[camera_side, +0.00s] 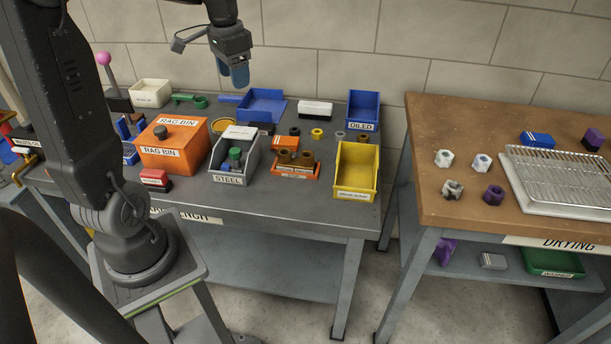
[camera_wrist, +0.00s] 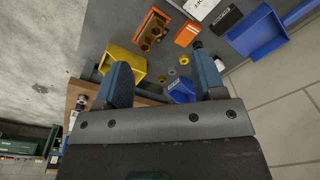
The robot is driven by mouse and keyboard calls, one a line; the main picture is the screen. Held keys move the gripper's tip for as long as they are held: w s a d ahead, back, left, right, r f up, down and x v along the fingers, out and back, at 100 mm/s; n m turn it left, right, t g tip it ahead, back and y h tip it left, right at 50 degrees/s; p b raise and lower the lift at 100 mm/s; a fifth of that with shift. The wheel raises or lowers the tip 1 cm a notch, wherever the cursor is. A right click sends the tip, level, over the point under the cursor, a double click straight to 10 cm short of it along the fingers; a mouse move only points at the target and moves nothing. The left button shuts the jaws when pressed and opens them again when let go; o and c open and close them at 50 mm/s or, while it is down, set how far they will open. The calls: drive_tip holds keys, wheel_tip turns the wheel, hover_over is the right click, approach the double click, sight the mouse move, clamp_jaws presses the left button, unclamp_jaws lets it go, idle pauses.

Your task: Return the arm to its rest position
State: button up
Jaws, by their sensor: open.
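My gripper (camera_side: 237,78) hangs in the air above the back of the grey workbench (camera_side: 290,222), over the blue tray (camera_side: 262,106). Its blue fingers point down. In the wrist view my gripper (camera_wrist: 160,60) has its two fingers spread wide apart, with nothing held between them. The yellow bin (camera_side: 357,172) and the blue bin labelled OILED (camera_side: 363,111) stand on the bench to the right of my gripper and below it. The space right around my gripper is clear.
On the bench stand an orange rag bin (camera_side: 172,146), a grey STEEL bin (camera_side: 234,155), an orange block with brown nuts (camera_side: 296,164) and a lever with a pink knob (camera_side: 104,60). A wooden drying table (camera_side: 440,205) with a wire rack (camera_side: 562,172) stands right. A block wall is behind.

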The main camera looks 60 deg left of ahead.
drive_tip(key=s+d+t, duration=0.2)
drive_tip(key=s+d, duration=0.3)
drive_tip(key=d, duration=0.7)
drive_tip(key=s+d+t, duration=0.3)
drive_tip(key=s+d, duration=0.2)
drive_tip(key=d, duration=0.6)
drive_tip(key=shift+s+d+r+h, duration=0.2)
drive_tip(key=shift+s+d+h, duration=0.1)
drive_tip(key=shift+d, duration=0.1)
